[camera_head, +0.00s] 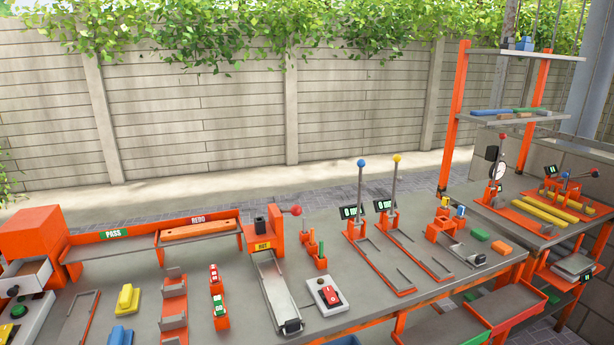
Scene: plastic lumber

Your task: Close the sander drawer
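At the left edge, an orange box-shaped machine (32,232) stands on the workbench. Below its top, a pale grey drawer (38,277) sticks out toward the front left, so it stands open. A dark round knob (12,291) shows by its front. No label marks this machine as the sander, so I cannot tell for certain. The drawer is partly cut by the picture's left edge. Neither of my grippers is in view.
A grey box with buttons (32,318) sits just in front of the drawer. Orange PASS and REDO trays (113,252) stand right of the machine. Yellow and blue blocks, jigs and levers crowd the bench. Shelves (511,119) stand at the right.

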